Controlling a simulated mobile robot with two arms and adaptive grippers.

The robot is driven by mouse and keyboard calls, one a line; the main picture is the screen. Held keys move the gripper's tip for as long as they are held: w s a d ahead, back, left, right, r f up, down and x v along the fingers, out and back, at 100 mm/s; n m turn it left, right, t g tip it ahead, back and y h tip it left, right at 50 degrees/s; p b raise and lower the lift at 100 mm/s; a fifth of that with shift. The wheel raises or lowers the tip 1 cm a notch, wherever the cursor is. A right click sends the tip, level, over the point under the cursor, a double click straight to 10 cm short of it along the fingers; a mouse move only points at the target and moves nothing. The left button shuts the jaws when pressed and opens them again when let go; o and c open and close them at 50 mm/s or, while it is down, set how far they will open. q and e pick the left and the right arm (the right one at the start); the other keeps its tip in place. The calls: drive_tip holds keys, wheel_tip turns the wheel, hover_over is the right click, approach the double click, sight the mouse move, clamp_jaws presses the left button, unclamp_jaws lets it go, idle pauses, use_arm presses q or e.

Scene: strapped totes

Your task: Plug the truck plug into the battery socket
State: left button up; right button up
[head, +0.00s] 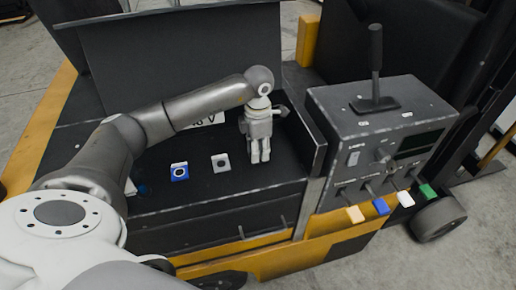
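My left gripper (260,156) points down over the right part of the dark battery top, near the compartment's right wall. Its fingers look close together, but the angle does not show whether they are open or shut, and I see nothing clearly between them. A blue block with a pale ring on its face (180,172) sits on the battery top, left of the gripper. A grey block with a dark centre (220,162) sits between the blue block and the gripper. These blocks look like connectors; I cannot tell which is the truck plug or the battery socket. My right gripper is out of view.
A raised dark cover (180,60) stands behind the battery. A grey control box (385,140) with a tall black lever (376,65) and several colored knobs stands to the right. My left arm hides part of the compartment's left side.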

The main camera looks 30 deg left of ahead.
use_arm(q)
drive_tip(key=shift+o, duration=1.4)
wheel_tip(320, 180, up, 12)
drive_tip(key=shift+r, duration=0.1)
